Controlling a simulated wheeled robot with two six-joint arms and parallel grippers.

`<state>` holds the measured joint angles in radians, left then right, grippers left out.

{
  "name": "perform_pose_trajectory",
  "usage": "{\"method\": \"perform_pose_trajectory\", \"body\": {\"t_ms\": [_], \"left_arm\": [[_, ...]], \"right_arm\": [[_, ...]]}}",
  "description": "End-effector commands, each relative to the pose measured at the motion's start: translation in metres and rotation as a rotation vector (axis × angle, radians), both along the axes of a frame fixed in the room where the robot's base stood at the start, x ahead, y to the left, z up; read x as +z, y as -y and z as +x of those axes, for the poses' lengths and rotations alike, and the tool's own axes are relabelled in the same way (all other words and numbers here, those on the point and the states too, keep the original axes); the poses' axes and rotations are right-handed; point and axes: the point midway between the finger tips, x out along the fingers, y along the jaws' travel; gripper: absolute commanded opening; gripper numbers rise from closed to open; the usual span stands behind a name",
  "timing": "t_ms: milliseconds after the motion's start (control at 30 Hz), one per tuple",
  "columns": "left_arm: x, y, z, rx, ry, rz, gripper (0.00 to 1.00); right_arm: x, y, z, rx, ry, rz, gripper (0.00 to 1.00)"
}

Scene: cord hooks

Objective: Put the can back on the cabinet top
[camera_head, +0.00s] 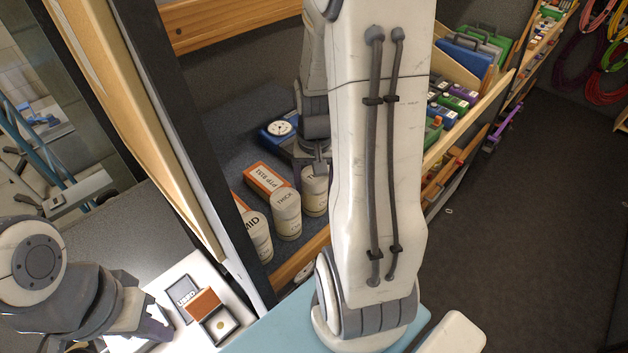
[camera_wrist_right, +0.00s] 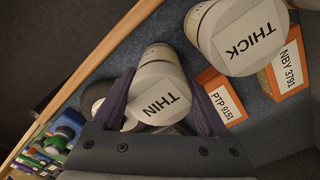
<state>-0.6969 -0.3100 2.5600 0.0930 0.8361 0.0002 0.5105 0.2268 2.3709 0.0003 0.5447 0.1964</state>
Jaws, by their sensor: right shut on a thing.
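A cream can labelled THIN (camera_wrist_right: 160,97) is between the two fingers of my right gripper (camera_wrist_right: 160,105) in the right wrist view. The gripper is shut on it. In the head view this can (camera_head: 313,196) is partly hidden by my right arm, with my right gripper (camera_head: 319,166) at its top. It is at the right end of a row with the THICK can (camera_head: 286,214) and the MID can (camera_head: 258,236). The cans are at a dark blue-grey surface with a wooden front edge; whether the THIN can touches it is unclear. My left gripper (camera_head: 143,325) is low at the left, its fingers unclear.
An orange-and-white box labelled PTP 9151 (camera_head: 267,181) lies behind the cans. A blue device with a round dial (camera_head: 281,129) stands further back. A dark post (camera_head: 215,170) is left of the cans. Shelves with coloured boxes (camera_head: 455,103) are at the right.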

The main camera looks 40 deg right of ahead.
Motion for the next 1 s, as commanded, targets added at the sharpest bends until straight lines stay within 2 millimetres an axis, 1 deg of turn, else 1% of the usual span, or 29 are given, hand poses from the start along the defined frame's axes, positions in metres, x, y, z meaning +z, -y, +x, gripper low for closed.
{"method": "perform_pose_trajectory", "body": {"t_ms": [167, 300, 333, 367, 400, 633, 733, 767, 867, 1000], "left_arm": [[0.000, 0.000, 0.000, 0.000, 0.000, 0.000, 0.00], [-0.003, 0.000, 0.000, 0.000, 0.000, 0.000, 0.00], [-0.003, 0.000, 0.000, 0.001, 0.000, 0.000, 0.00], [-0.003, 0.000, 0.000, 0.001, 0.000, 0.000, 0.00], [-0.003, 0.000, 0.000, 0.001, 0.000, 0.000, 0.00], [-0.002, 0.000, 0.000, 0.001, 0.000, 0.000, 0.00], [0.001, 0.000, 0.000, 0.000, 0.000, 0.000, 0.00], [0.000, 0.000, 0.000, 0.000, 0.000, 0.000, 0.00], [-0.002, 0.000, 0.000, 0.000, 0.000, 0.000, 0.00], [-0.004, 0.000, 0.000, 0.001, 0.000, 0.000, 0.00]], "right_arm": [[0.001, 0.000, 0.001, 0.000, 0.002, -0.001, 0.00], [-0.004, 0.000, 0.001, 0.000, 0.002, -0.001, 0.00], [-0.004, 0.000, 0.000, 0.000, 0.001, -0.001, 0.79], [-0.003, 0.000, 0.000, 0.000, 0.001, -0.001, 0.91], [-0.003, 0.000, 0.000, 0.000, 0.001, -0.001, 1.00], [-0.002, 0.000, 0.000, 0.000, 0.001, -0.001, 1.00], [0.003, 0.000, 0.001, 0.000, 0.003, -0.001, 1.00], [0.005, 0.001, 0.001, 0.000, 0.004, -0.002, 1.00], [0.021, 0.001, 0.002, 0.000, 0.007, -0.004, 1.00], [0.051, 0.001, 0.002, 0.000, 0.010, -0.006, 1.00]]}}
